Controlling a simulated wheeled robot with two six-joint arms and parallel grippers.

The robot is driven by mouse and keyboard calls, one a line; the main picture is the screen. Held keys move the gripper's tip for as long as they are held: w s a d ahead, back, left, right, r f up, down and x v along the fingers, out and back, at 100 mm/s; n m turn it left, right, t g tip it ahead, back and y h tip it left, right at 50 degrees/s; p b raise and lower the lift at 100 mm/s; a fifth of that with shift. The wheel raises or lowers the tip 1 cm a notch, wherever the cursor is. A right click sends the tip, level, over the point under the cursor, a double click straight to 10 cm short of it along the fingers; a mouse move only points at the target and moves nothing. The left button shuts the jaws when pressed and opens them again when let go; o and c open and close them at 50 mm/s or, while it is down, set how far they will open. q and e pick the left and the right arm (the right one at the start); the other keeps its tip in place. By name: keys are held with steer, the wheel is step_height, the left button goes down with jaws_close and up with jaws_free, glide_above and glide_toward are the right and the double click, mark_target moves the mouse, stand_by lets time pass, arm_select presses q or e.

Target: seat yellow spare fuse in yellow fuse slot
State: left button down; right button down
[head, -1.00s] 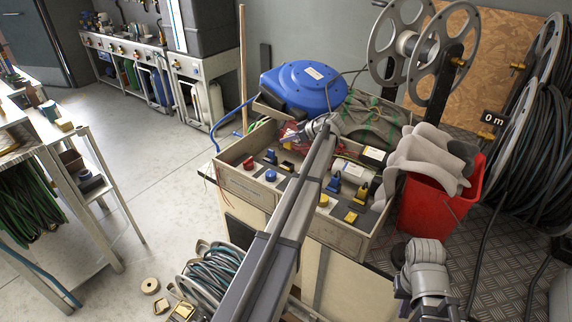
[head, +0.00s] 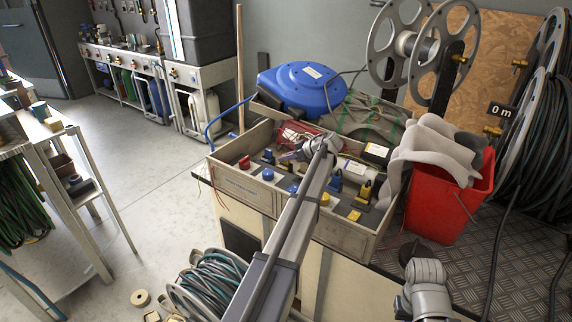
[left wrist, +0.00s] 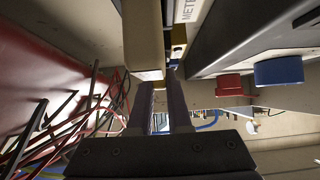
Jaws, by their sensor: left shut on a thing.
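My left gripper (left wrist: 168,92) is shut, with its two dark fingers close together around something mostly hidden. A small yellow piece (left wrist: 178,36) shows just beyond the fingertips in the left wrist view; I take it to be the yellow spare fuse. In the head view the left arm reaches over the open wooden box, and its wrist hides the fingers. Yellow parts stand in the box: a knob (head: 325,199), a block (head: 354,215) and an upright piece (head: 366,191). I cannot tell which is the yellow slot. Only links of my right arm show, at the lower right.
The box (head: 240,187) also holds a red part (head: 245,162) and blue parts (head: 268,174). A blue reel (head: 303,86) stands behind it. A red bucket (head: 436,203) stands to its right. Red and black wires (left wrist: 75,125) lie close to the left gripper.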

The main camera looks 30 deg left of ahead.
arm_select(q)
steer(key=shift+f, duration=0.1)
steer(key=shift+f, duration=0.15)
steer(key=c, duration=0.9)
jaws_free()
steer(key=shift+o, duration=0.2)
steer(key=shift+r, duration=0.25)
steer(key=p+v, duration=0.6)
steer(key=v, duration=0.4)
steer(key=shift+d+r, duration=0.1)
steer(key=shift+r, duration=0.1)
steer(key=shift+s+d+r+p, duration=0.1)
steer(key=shift+d+r+p, duration=0.15)
steer(key=shift+d+p, duration=0.4)
